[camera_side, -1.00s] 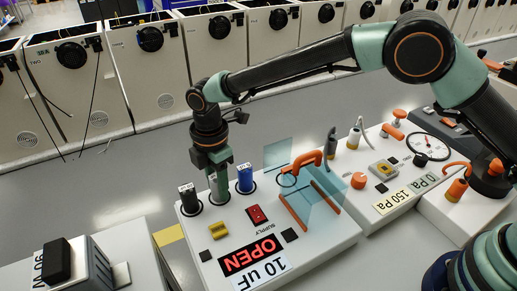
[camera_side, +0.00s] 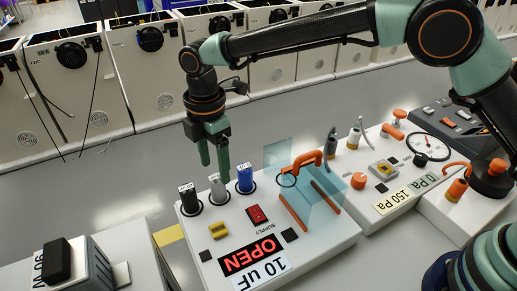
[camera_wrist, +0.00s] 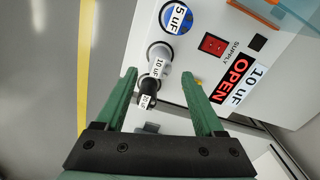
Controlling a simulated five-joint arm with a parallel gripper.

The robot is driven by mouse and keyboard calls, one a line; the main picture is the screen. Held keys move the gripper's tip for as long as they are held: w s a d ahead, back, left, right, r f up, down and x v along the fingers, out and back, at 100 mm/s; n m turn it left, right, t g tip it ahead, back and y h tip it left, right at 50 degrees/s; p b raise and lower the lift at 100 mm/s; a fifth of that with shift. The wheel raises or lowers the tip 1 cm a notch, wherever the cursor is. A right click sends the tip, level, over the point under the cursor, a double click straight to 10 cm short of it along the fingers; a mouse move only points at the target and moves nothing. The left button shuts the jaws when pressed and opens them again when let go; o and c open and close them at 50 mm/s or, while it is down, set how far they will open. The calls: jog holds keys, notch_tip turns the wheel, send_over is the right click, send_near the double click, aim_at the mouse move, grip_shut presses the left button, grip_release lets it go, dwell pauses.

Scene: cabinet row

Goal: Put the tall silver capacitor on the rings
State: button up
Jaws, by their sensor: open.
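The silver capacitor (camera_side: 217,190), labelled 10 uF, stands upright on the white panel, in the middle of a row of three. Its ring shows only as a dark edge at its base. It also shows in the wrist view (camera_wrist: 161,56). My gripper (camera_side: 214,167) is above it, fingers pointing down, open and empty. In the wrist view my gripper (camera_wrist: 159,72) has its two green fingers apart, with the silver capacitor's top between and beyond them.
A black capacitor (camera_side: 189,201) stands to the left and a blue capacitor (camera_side: 245,180) to the right, both close by. The panel carries a red supply switch (camera_side: 257,215), an OPEN display (camera_side: 253,256) and a clear hinged guard with an orange handle (camera_side: 311,159).

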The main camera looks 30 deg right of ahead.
aim_at(217, 176)
notch_tip(217, 176, up, 6)
jog(key=shift+d+f, duration=0.1)
jog(key=shift+f, duration=0.05)
jog(key=s+d+r+m+t, duration=0.1)
jog(key=d+r+m, duration=0.4)
jog(key=d, duration=0.4)
jog(key=s+d+r+m+t, duration=0.1)
jog(key=s+d+r+m, duration=0.1)
jog(key=d+r+m, duration=0.5)
jog(key=s+d+f+m+t, duration=0.1)
jog(key=s+d+m, duration=0.3)
jog(key=d, duration=0.4)
jog(key=s+d+f+m+t, duration=0.2)
jog(key=s+d+f+m, duration=0.2)
jog(key=s+d, duration=0.3)
jog(key=shift+s+d+f+m+t, duration=0.15)
jog(key=shift+s+d+m+t, duration=0.15)
jog(key=shift+d+m, duration=0.2)
